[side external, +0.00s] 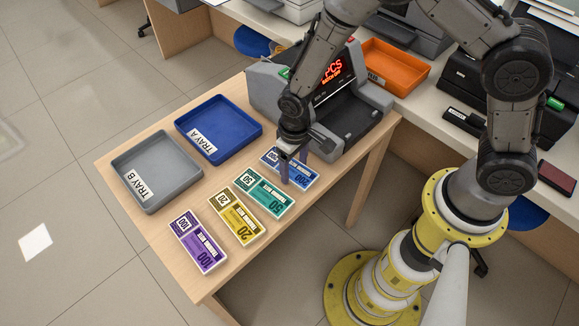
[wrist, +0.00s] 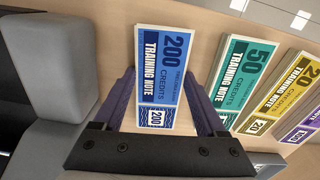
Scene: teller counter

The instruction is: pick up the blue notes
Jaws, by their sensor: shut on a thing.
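The blue notes (side external: 303,177), a flat stack marked 200, lie at the right end of the note row in the side view. They fill the middle of the wrist view (wrist: 165,75). My gripper (side external: 294,168) points down over them, with one finger along each long side. In the wrist view my gripper (wrist: 163,100) is shut on the stack's near part. The stack appears flat at table level; I cannot tell any lift. The fingers hide part of it in the side view.
Teal (side external: 265,192), yellow (side external: 237,217) and purple (side external: 198,241) note stacks lie to the left. Blue Tray A (side external: 240,135) and grey Tray B (side external: 187,192) are empty. A counting machine (side external: 365,115) stands close behind my gripper. An orange tray (side external: 410,80) is on the rear counter.

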